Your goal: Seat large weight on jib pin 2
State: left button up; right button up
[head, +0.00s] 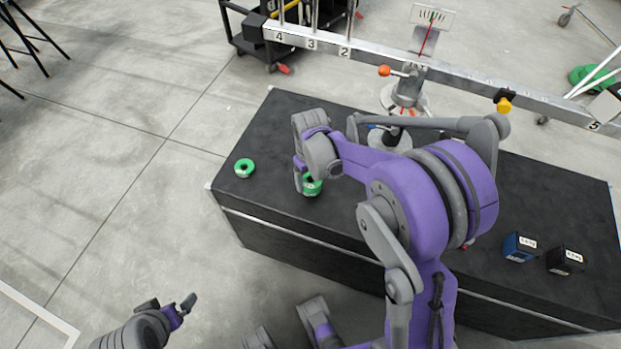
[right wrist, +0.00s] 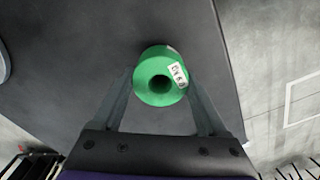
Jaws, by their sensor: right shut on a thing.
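A green weight (head: 313,188) with a central hole and a white label is between the fingers of my right gripper (head: 306,184), which is shut on it. In the right wrist view the weight (right wrist: 161,78) sits between the two fingers with its hole facing the camera. I cannot tell whether it touches the black case top. The silver jib (head: 385,57) crosses the back, with labels 4, 3 and 2 at its left. An upright rod (head: 350,18) rises by label 2; its top is out of view. My left gripper (head: 168,304) is low at the left, open and empty.
Another green weight (head: 244,168) lies on the black case (head: 275,125), near its left end. A blue block (head: 519,247) and a black block (head: 564,260) stand at the right. An orange knob (head: 384,71) sticks out below the jib. A dark cart (head: 250,45) stands behind.

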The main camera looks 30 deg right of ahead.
jog(key=shift+r, duration=0.4)
jog(key=shift+r+p, duration=1.85)
jog(key=shift+r, duration=0.6)
jog(key=shift+r, duration=0.1)
notch_tip(320, 180, up, 7)
jog(key=p, duration=0.5)
jog(key=shift+r, duration=0.15)
jog(key=shift+s, duration=0.1)
